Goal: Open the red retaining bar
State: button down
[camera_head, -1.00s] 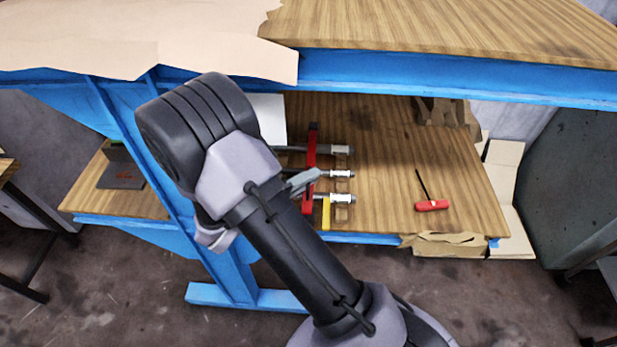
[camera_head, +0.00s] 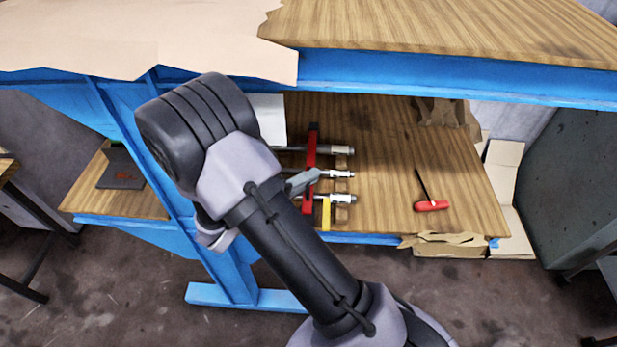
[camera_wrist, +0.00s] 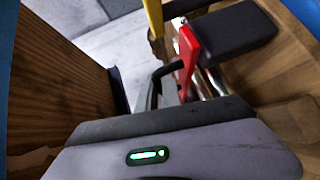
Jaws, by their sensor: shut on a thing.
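The red retaining bar (camera_head: 312,150) stands across several silver-ended rods (camera_head: 343,174) on the lower shelf. In the wrist view the red bar (camera_wrist: 187,48) is close in front of my gripper (camera_wrist: 180,72), beside a black block (camera_wrist: 235,30). My gripper is shut on the red bar, though the exact contact is hard to make out. In the head view my arm hides most of the gripper and covers the bar's left side. A yellow bar (camera_head: 326,212) sits near the lower end of the red one; it also shows in the wrist view (camera_wrist: 155,18).
A red-handled tool (camera_head: 431,205) lies to the right on the wooden shelf (camera_head: 400,170). The blue bench frame (camera_head: 450,86) passes overhead, and a blue leg (camera_head: 229,272) stands behind my arm. Shelf room is free between rods and tool.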

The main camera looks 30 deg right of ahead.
aim_at(309, 167)
jog(key=shift+r, duration=0.1)
dwell(0.4)
jog(key=r+p, duration=0.2)
jog(key=p, duration=0.1)
jog(key=w+d+r+n+g+y+p, duration=0.1)
jog(key=r+p, duration=0.2)
jog(key=w+r+n+y+p, duration=0.1)
jog(key=r+p, duration=0.2)
jog(key=shift+d+g, duration=0.25)
jog(key=shift+g, duration=0.15)
jog(key=shift+w+d+n+y, duration=0.15)
jog(key=shift+w+n+y, duration=0.15)
jog(key=c, duration=1.8)
grip_release()
